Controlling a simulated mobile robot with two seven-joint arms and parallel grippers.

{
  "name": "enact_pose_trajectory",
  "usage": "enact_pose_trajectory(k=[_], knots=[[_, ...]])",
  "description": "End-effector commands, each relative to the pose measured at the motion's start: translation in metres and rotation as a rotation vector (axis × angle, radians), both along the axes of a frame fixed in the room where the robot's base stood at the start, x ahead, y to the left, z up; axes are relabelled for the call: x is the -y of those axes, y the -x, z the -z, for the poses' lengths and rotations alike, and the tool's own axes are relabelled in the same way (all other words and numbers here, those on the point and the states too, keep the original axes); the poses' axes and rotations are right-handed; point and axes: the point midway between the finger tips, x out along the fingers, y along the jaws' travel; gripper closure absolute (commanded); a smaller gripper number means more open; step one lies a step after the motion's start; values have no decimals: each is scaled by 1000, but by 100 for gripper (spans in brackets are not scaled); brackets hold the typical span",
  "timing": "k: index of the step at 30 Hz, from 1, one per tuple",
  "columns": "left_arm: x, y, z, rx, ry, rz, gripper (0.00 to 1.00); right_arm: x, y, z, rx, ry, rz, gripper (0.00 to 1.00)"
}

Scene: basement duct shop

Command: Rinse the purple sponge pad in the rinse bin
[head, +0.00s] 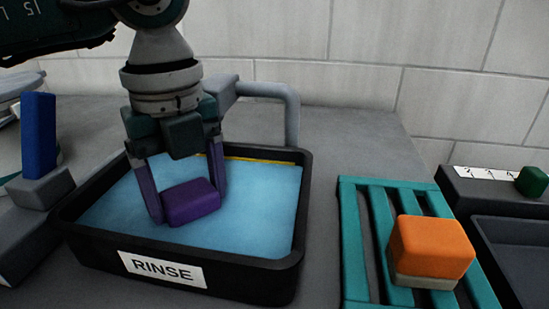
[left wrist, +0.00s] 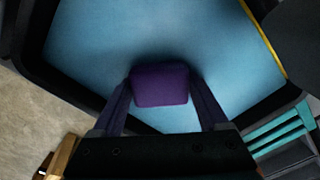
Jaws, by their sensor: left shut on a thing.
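The purple sponge pad (head: 191,202) is between the fingers of my left gripper (head: 190,204), which is shut on it. The pad is inside the black rinse bin (head: 283,283), over the blue water (head: 262,200); I cannot tell how deep it sits. The bin has a white RINSE label (head: 162,269) on its front wall. In the left wrist view the pad (left wrist: 160,84) shows between the two fingers with blue water around it. My right gripper is in neither view.
A teal slatted rack (head: 353,240) stands right of the bin, with an orange block (head: 431,246) on it. A dark tray (head: 515,248) and a green block (head: 531,181) are at the far right. A blue upright block (head: 39,135) stands at the left. A grey pipe (head: 291,110) rises behind the bin.

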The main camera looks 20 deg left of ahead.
Motion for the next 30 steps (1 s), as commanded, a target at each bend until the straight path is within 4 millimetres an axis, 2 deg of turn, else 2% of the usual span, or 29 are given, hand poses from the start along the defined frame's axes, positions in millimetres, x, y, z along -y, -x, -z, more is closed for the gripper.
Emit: enact_pose_trajectory(k=[30], knots=[[0,0,10,0,0,0,68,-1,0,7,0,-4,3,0]])
